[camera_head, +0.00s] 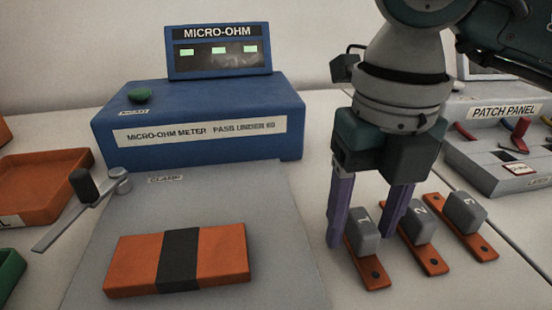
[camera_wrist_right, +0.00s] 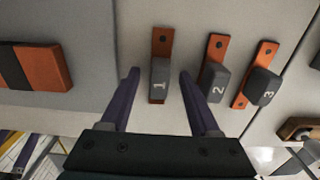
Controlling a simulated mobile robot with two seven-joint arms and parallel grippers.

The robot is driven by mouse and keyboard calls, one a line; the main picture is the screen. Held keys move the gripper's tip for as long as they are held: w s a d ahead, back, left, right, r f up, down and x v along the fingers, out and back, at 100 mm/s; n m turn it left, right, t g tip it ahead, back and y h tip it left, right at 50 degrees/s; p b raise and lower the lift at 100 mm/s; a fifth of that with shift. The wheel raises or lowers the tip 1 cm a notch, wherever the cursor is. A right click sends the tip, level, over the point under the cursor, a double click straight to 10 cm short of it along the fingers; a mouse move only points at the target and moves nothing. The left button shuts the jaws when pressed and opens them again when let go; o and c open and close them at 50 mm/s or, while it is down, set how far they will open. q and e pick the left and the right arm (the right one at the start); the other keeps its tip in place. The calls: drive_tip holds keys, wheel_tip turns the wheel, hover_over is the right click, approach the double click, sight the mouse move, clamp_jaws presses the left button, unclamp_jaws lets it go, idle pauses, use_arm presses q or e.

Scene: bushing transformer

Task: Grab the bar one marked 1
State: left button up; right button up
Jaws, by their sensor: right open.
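The bar marked 1 (camera_head: 365,235) is an orange strip with a grey block on it, lying on the light table at the right in the head view. In the right wrist view the bar marked 1 (camera_wrist_right: 160,78) lies between the fingers, with a gap on each side. My right gripper (camera_head: 366,230) is open, fingers pointing down, one on each side of the block. It also shows in the right wrist view (camera_wrist_right: 158,75). Bar 2 (camera_head: 421,227) and bar 3 (camera_head: 466,213) lie to the right, bar 2 close to the right finger. My left gripper is not in view.
A blue micro-ohm meter (camera_head: 200,130) stands at the back. In front of it are a grey plate (camera_head: 270,270), an orange block with a black band (camera_head: 125,265) and a clamp lever (camera_head: 75,210). A patch panel (camera_head: 495,150) is at right, an orange tray (camera_head: 80,180) at left.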

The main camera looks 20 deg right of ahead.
clamp_jaws()
idle(0.5)
